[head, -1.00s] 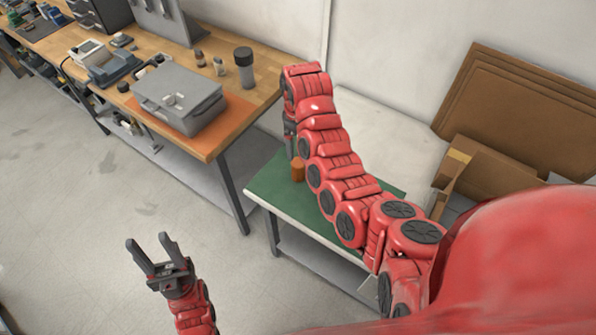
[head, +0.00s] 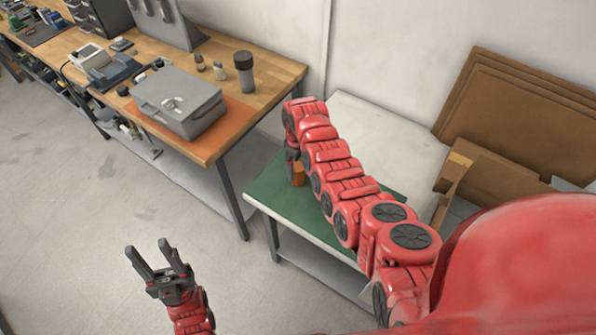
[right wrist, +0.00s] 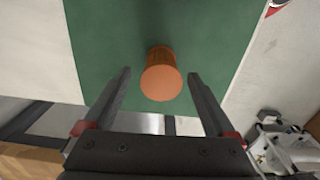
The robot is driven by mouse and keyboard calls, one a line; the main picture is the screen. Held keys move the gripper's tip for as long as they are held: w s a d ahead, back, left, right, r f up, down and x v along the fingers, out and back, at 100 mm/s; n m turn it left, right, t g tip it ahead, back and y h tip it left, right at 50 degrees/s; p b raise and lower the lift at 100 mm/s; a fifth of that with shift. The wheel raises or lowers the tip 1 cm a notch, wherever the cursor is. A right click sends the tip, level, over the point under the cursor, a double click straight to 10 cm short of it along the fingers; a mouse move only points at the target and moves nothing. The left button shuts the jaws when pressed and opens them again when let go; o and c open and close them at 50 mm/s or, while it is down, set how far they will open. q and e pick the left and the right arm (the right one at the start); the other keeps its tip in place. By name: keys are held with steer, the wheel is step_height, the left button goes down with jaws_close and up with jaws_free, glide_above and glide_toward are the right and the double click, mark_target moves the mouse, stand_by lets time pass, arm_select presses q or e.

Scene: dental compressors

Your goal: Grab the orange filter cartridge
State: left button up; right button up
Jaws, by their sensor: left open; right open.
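The orange filter cartridge (head: 298,174) stands upright on the green mat of the small side table. In the right wrist view the cartridge (right wrist: 161,78) shows its round top, between and slightly beyond the tips of my right gripper (right wrist: 158,82). The two fingers are spread wide, with green mat visible on both sides of the cartridge. In the head view my right gripper (head: 292,165) points down at the cartridge, partly hidden by my own arm. My left gripper (head: 153,262) is open and empty over the floor at lower left.
The green mat (head: 272,195) is otherwise clear where visible. A wooden workbench (head: 270,88) stands to the left, with a grey case (head: 178,100) and a dark-capped cylinder (head: 244,72). Cardboard (head: 520,110) leans at the right wall.

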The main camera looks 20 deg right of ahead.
steer(key=shift+f, duration=0.9)
steer(key=shift+s, duration=0.1)
jaws_close()
steer(key=shift+r, duration=0.15)
